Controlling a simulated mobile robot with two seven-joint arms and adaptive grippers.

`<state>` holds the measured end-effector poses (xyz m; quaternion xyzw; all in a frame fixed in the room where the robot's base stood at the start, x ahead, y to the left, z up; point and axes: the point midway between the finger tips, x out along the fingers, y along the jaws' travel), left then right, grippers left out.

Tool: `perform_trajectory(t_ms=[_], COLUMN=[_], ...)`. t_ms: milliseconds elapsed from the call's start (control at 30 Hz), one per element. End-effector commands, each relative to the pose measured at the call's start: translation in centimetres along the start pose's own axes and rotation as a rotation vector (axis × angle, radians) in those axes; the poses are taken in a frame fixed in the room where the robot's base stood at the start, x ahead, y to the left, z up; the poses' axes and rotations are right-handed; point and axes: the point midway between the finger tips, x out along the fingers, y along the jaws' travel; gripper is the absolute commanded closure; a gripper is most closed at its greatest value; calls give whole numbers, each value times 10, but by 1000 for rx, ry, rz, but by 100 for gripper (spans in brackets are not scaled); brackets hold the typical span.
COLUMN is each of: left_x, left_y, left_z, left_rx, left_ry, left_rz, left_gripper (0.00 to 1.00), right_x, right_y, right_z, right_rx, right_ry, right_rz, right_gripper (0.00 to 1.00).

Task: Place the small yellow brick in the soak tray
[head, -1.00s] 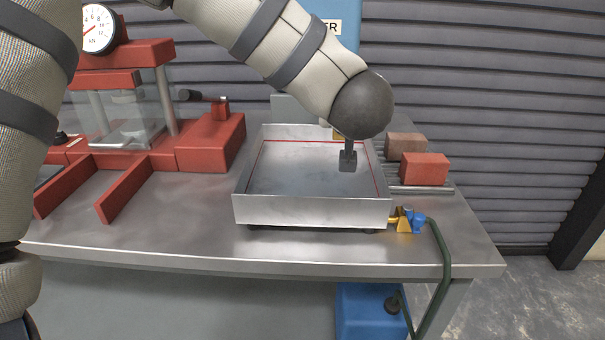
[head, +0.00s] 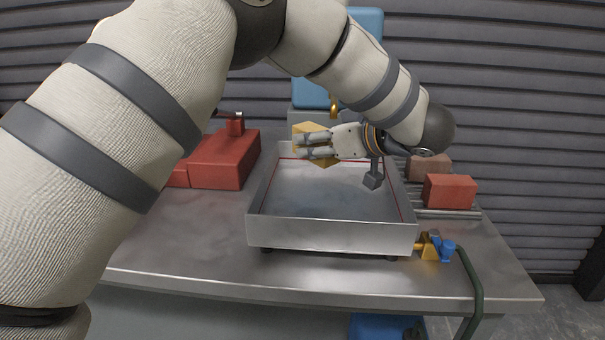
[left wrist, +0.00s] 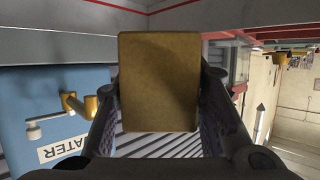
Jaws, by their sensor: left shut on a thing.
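The small yellow brick (head: 307,128) is held in my left gripper (head: 316,146), over the back part of the soak tray. In the left wrist view the yellow brick (left wrist: 158,82) sits between both fingers and fills the middle. The soak tray (head: 332,234) is a square metal tray with a red line around its inside, standing on the steel bench. The brick appears to be above the tray floor; its exact height is hard to tell. My right gripper is in neither current view.
A red brick (head: 449,191) and a brownish brick (head: 428,167) lie on a rack right of the tray. A brass and blue valve (head: 432,247) with a green hose is at the tray's front right corner. Red machinery (head: 225,158) stands left. A blue water container (head: 366,25) is behind.

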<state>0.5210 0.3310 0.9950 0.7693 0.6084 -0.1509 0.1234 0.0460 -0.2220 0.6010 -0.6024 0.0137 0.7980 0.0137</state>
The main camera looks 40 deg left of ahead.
Motion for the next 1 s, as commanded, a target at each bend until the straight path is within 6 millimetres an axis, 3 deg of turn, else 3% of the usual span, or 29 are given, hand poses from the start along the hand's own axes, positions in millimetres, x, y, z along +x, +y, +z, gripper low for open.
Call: perform_trajectory(t_ms=[300,400,1000], left_x=[52,59,64], left_y=[-13,-12,-12], left_z=[32,52,66], left_rx=[7,10,6], left_ry=[0,0,1], left_rz=[-2,-1,1], left_gripper=[100,100,100], right_x=[1,5,6], right_y=[0,0,0], right_z=[1,3,3], right_rx=[0,0,0], right_ry=[-4,-14,-16], right_rz=[0,1,1], right_gripper=[100,100,100])
